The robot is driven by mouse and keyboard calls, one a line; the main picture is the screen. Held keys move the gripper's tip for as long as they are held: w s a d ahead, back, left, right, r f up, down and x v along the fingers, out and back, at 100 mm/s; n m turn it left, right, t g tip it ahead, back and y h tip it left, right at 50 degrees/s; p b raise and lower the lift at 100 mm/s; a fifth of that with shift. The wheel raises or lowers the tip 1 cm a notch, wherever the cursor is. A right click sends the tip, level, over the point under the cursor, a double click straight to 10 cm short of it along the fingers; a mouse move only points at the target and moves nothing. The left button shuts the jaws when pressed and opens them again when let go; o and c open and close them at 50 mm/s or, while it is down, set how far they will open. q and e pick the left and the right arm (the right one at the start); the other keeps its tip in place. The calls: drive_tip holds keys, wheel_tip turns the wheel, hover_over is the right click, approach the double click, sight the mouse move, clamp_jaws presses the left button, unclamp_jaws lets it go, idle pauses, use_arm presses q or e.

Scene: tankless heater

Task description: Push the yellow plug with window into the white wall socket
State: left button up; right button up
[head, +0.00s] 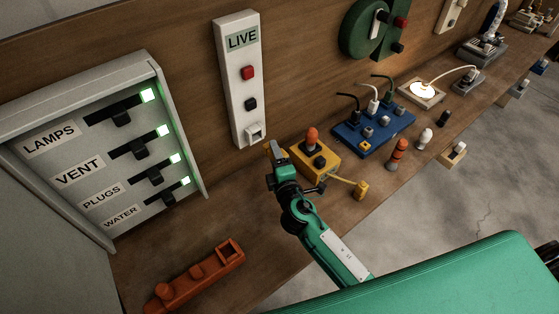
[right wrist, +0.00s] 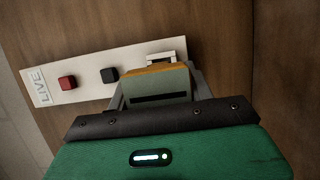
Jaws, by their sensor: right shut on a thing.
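The white wall socket (head: 254,133) is at the lower end of the tall white panel marked LIVE on the wooden wall; in the right wrist view (right wrist: 161,58) it is partly hidden behind the plug. My right gripper (head: 275,151) is shut on the yellow plug (head: 267,147), just below and right of the socket in the head view. In the right wrist view the plug shows as a yellow edge (right wrist: 152,69) in front of the socket. I cannot tell whether they touch. The plug's window is not clear. My left gripper is not in view.
A yellow box (head: 325,170) with an orange lamp stands close right of my right gripper, with a corded yellow piece (head: 361,189) beside it. A blue outlet block (head: 385,133) is farther right. A grey switch panel (head: 60,115) stands left. An orange holder (head: 200,277) lies front left.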

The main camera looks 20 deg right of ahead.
sight(263, 148)
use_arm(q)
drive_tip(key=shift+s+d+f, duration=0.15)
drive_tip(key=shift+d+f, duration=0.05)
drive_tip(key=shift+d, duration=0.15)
use_arm(e)
drive_tip(key=shift+w+a, duration=0.35)
drive_tip(key=shift+w, duration=0.45)
drive_tip(key=shift+w+a, duration=0.3)
drive_tip(key=shift+w, duration=0.5)
use_arm(q)
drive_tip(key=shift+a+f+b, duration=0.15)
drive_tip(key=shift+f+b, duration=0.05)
drive_tip(key=shift+b, duration=0.15)
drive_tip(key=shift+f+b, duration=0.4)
use_arm(e)
drive_tip(key=shift+w+a, duration=0.35)
drive_tip(key=shift+w, duration=0.5)
drive_tip(key=shift+w+a, duration=0.35)
drive_tip(key=shift+w, duration=0.5)
drive_tip(key=o, duration=1.6)
